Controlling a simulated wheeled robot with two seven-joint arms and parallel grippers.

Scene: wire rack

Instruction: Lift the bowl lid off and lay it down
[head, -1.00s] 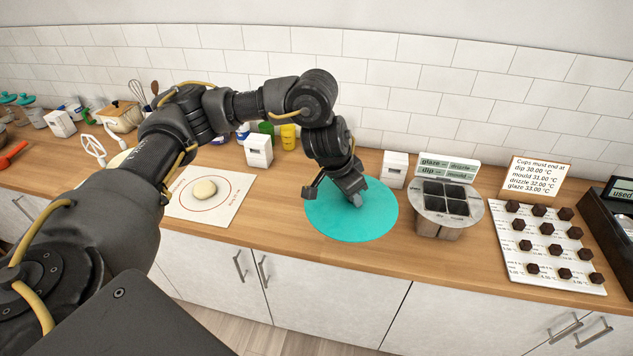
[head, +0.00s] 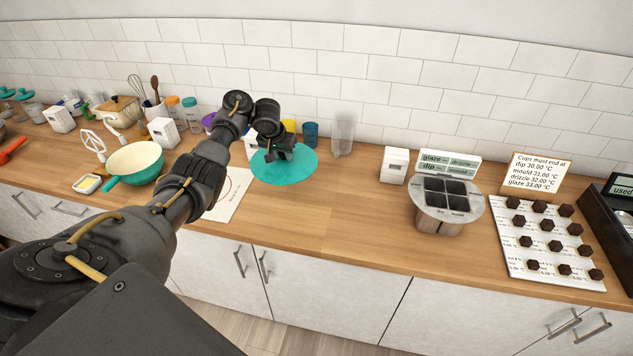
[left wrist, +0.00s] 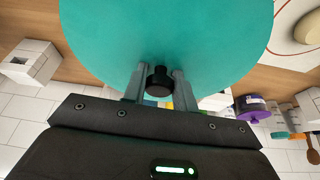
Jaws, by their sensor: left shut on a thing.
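The bowl lid (head: 296,172) is a flat teal disc with a black knob (left wrist: 159,82), over the counter's back part in the head view. My left gripper (head: 275,153) is shut on the knob; in the left wrist view, its two fingers (left wrist: 157,76) stand either side of it. The lid looks roughly level; I cannot tell if it touches the counter. A teal bowl (head: 135,157) with a cream inside stands open at the left, apart from the lid. My right gripper is not in view.
A white mat (head: 231,193) lies left of the lid, partly behind my arm. A blue cup (head: 310,133), a clear glass (head: 343,138) and a white box (head: 394,165) stand behind and to the right. The wooden counter (head: 340,215) is clear in the middle.

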